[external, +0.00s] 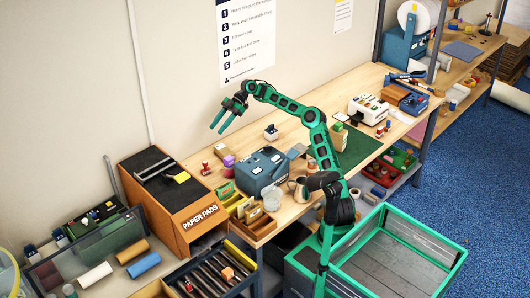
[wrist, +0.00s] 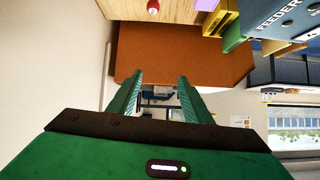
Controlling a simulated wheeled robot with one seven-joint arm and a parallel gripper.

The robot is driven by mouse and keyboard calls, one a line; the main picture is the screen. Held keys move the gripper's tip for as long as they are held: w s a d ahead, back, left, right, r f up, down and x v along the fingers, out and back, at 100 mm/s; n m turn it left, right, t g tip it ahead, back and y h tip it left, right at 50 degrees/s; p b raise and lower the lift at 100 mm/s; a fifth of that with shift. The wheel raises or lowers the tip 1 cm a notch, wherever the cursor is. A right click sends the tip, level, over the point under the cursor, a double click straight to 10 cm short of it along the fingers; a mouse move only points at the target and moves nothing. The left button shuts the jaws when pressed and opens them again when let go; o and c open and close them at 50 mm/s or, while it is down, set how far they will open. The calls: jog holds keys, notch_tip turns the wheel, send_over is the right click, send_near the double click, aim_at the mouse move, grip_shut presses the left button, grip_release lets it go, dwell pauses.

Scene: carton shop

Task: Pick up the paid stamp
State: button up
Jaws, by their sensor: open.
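A small red-handled stamp (external: 205,168) stands upright on the wooden bench, between the paper pads box and the blue machine. Its lettering is too small to read, so I cannot confirm that it is the paid stamp. A red round knob, which looks like its handle, shows at the top edge of the wrist view (wrist: 153,7). My gripper (external: 221,123) is open and empty, raised above the back of the bench, well clear of the stamp. In the wrist view its two green fingers (wrist: 160,82) are apart with nothing between them.
An orange-brown paper pads box (external: 172,204) stands left of the stamp. A blue feeder machine (external: 262,170) and a purple item (external: 228,161) are to its right. Bare bench lies around the stamp's back side.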

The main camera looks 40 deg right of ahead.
jog(key=shift+w+d+n+y, duration=0.5)
jog(key=shift+w+d+y, duration=0.45)
jog(key=shift+d, duration=0.15)
send_near(207, 168)
jog(key=shift+w+a+f+y, duration=0.15)
jog(key=shift+w+a+f, duration=0.05)
jog(key=shift+a+f, duration=0.35)
jog(key=shift+w+a+f+y, duration=0.1)
jog(key=shift+w+a+f, duration=0.15)
jog(key=shift+a+f, duration=0.35)
jog(key=shift+x, duration=2.85)
grip_shut()
